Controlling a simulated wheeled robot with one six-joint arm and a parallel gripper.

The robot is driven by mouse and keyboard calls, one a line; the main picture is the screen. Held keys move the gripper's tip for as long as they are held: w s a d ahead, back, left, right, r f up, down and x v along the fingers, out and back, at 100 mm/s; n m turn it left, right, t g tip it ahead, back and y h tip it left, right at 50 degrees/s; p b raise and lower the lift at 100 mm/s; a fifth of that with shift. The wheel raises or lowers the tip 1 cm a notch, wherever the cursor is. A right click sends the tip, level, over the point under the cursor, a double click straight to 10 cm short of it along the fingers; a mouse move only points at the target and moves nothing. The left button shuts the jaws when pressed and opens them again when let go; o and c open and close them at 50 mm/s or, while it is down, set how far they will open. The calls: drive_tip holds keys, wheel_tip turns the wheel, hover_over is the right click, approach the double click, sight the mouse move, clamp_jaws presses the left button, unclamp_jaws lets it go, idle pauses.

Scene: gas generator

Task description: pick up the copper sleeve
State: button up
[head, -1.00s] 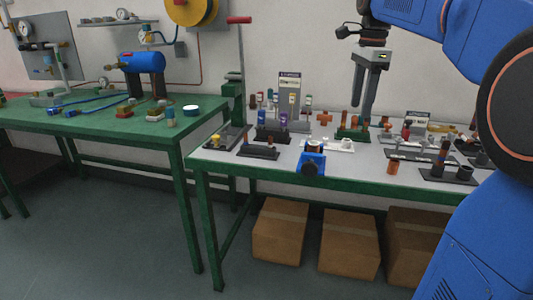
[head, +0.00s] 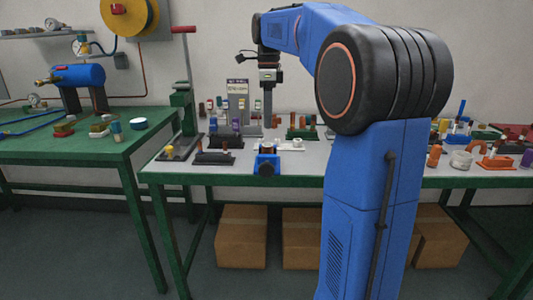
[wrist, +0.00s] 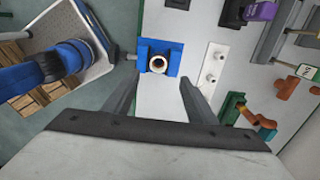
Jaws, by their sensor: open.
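A short round sleeve (wrist: 157,64) with a pale rim and dark bore stands in a blue vise (wrist: 145,50) in the wrist view. I take it to be the copper sleeve. In the head view a brownish upright piece (head: 268,149) shows in the blue vise (head: 267,165) at the table's front edge. My gripper (wrist: 160,82) is open and empty, its two fingers spread to either side below the vise in the wrist view. In the head view my gripper (head: 268,118) points down above the table, over and behind the vise; the exact gap is unclear.
A white plate (wrist: 212,72) with small posts lies right of the vise. Orange-brown fittings (wrist: 288,87) and a green holder (wrist: 233,106) are further right. In the head view, a dark rack (head: 215,158) stands left of the vise, and a green table (head: 80,150) is at left.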

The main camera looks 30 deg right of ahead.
sight(268, 152)
wheel_tip(268, 152, down, 4)
drive_tip(key=shift+r, duration=0.2)
drive_tip(key=shift+s+a+f, duration=0.1)
drive_tip(key=shift+f, duration=1.25)
drive_tip(key=shift+a+f, duration=0.1)
drive_tip(key=shift+f, duration=1.2)
drive_tip(key=c, duration=1.2)
